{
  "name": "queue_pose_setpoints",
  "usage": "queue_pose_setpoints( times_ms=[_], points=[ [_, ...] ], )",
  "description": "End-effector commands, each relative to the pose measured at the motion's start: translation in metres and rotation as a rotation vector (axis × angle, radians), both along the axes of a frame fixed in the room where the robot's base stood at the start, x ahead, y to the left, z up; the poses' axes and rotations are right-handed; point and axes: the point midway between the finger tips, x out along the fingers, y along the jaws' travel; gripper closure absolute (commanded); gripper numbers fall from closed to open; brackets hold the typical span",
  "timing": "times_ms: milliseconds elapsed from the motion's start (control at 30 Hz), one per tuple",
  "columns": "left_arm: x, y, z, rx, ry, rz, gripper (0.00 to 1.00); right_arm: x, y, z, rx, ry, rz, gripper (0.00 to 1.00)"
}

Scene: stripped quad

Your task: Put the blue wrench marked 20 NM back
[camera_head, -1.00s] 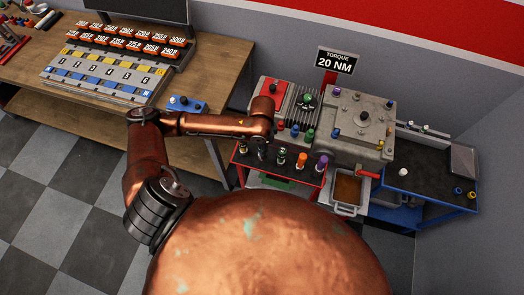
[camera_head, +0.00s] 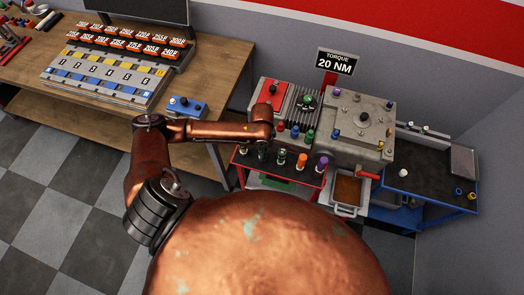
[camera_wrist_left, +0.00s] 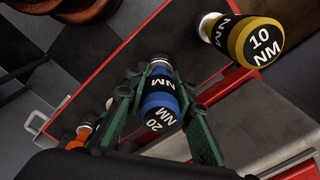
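The blue torque wrench marked 20 NM (camera_wrist_left: 160,112) stands between the two green fingers of my left gripper (camera_wrist_left: 160,78) in the left wrist view. The fingers look spread around it, with a small gap beside its cap; I cannot tell whether they touch lower down. In the head view my left gripper (camera_head: 263,142) is over the second place from the left in the wrench row on the red-edged rack (camera_head: 275,174). The arm hides the wrench's top there. A yellow wrench marked 10 NM (camera_wrist_left: 262,42) stands beside it. My right gripper is out of view.
Green (camera_head: 281,157), orange (camera_head: 300,162) and purple (camera_head: 322,163) wrenches stand to the right in the row. A metal housing (camera_head: 360,115) is behind it, under a sign reading TORQUE 20 NM (camera_head: 337,62). A wooden bench (camera_head: 225,65) is at left.

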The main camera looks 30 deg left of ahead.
Motion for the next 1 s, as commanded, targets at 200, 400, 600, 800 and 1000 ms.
queue_pose_setpoints(
  times_ms=[200,400,600,800,1000],
  points=[
    [0.0,0.0,0.0,0.0,0.001,0.0,0.61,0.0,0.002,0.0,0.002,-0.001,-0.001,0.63],
    [0.0,0.0,0.0,-0.001,0.001,0.0,0.6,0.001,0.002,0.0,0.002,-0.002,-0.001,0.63],
    [0.001,0.0,0.009,-0.001,-0.002,0.001,0.6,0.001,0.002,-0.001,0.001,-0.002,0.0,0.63],
    [0.001,0.0,0.046,0.0,-0.004,0.0,0.6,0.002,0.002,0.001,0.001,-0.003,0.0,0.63],
    [0.001,0.0,0.088,0.0,-0.004,0.0,0.6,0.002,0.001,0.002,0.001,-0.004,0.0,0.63]
  ],
)
